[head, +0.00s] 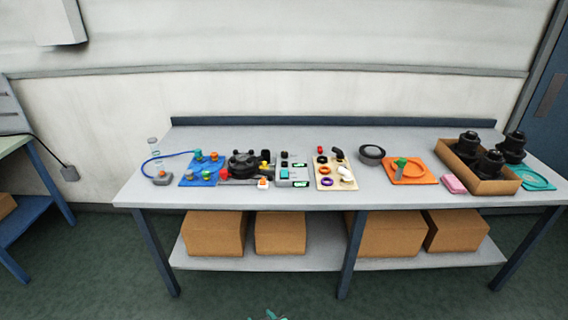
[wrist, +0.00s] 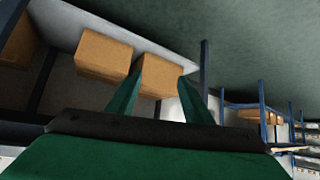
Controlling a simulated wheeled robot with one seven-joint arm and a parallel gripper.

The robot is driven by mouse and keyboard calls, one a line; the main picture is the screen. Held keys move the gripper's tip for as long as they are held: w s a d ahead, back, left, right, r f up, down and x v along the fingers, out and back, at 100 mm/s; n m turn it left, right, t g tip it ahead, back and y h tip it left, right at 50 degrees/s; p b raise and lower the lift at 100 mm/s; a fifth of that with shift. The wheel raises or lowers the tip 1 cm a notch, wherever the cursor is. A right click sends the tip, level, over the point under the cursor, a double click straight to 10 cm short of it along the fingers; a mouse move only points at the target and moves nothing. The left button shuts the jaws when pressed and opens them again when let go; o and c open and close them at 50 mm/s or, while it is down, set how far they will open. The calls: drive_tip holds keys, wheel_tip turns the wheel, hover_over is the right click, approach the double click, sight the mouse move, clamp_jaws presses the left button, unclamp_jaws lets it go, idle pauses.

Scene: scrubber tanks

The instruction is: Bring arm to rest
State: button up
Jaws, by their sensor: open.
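My gripper (wrist: 163,70) shows in the wrist view with two green fingers spread apart and nothing between them. A small teal tip of it shows at the bottom edge of the head view (head: 268,315). It is in front of the workbench (head: 230,201) and apart from it. In the wrist view, the cardboard boxes on the bench's lower shelf show beyond the fingers, and the picture is turned over. Most of my arm is out of view.
On the bench stand a blue mat (head: 189,180), a cream board (head: 323,182), an orange mat (head: 418,178) and a box of black parts (head: 492,187). Cardboard boxes (head: 280,232) fill the lower shelf. The green floor (head: 110,260) in front is clear. Another table (head: 12,146) stands left.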

drive_tip(key=s+d+r+m+t+h, duration=0.1)
drive_tip(key=s+d+m+t, duration=0.1)
drive_tip(key=s, duration=0.9)
drive_tip(key=s+d+r+m+t+h, duration=0.1)
drive_tip(key=s+d+r+m+h, duration=0.1)
drive_tip(key=s, duration=0.9)
drive_tip(key=s+d+r+t, duration=0.1)
drive_tip(key=s+d+r, duration=0.1)
drive_tip(key=s+r, duration=0.6)
drive_tip(key=s+d+r+m+t+h, duration=0.1)
drive_tip(key=s+d+r+t, duration=0.1)
drive_tip(key=s+r, duration=0.7)
wheel_tip(320, 180, up, 3)
drive_tip(key=shift+s+d+t, duration=0.15)
drive_tip(key=shift+s+t, duration=0.05)
drive_tip(key=shift+t, duration=0.1)
